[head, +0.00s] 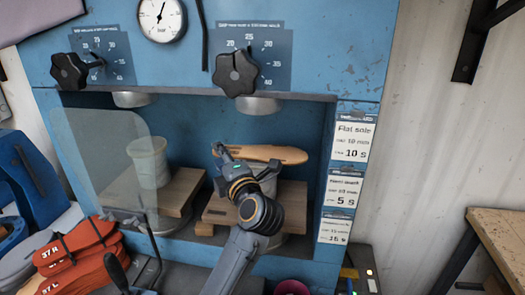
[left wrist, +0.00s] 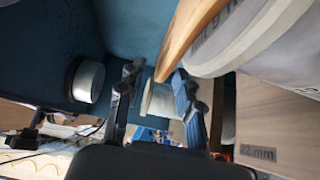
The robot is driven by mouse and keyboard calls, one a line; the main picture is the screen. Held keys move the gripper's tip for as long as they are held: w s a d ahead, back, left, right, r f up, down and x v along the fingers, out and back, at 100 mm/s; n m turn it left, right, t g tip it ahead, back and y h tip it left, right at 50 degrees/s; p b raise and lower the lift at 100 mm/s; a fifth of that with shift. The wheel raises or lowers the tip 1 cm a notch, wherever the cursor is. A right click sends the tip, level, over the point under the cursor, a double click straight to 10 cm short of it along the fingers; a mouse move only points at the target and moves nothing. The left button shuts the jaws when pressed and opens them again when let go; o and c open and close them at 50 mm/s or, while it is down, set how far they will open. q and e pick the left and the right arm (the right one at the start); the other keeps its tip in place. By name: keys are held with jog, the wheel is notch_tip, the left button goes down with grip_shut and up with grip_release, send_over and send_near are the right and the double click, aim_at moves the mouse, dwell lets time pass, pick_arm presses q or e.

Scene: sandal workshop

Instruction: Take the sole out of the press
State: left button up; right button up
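The sole (head: 280,154) is a flat, light-brown piece lying across the right bay of the blue press (head: 315,110), on top of a pale round block that my arm partly hides. In the left wrist view the sole (left wrist: 190,35) runs down from the top right, its lower end close to the fingertips. My left gripper (head: 220,165) is inside the right bay at the sole's left end. Its fingers (left wrist: 158,95) stand apart in the left wrist view, and I cannot tell whether they touch the sole. My right gripper is not in view.
Wooden boards (head: 245,218) lie in the bays, and a pale round block (head: 148,160) stands in the left one. A clear guard (head: 100,145) hangs before the left bay. Round press heads (head: 258,105) are above. Red straps (head: 75,250) lie lower left; a bench (head: 505,235) is right.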

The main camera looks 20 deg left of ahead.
pick_arm(q)
jog(key=p+x, duration=0.1)
jog(key=x, duration=0.3)
jog(key=shift+w+d+r, duration=0.1)
jog(key=shift+w, duration=0.1)
jog(key=shift+w+a, duration=0.15)
jog(key=shift+a, duration=0.15)
jog(key=shift+d, duration=0.15)
jog(key=shift+c, duration=0.4)
grip_shut()
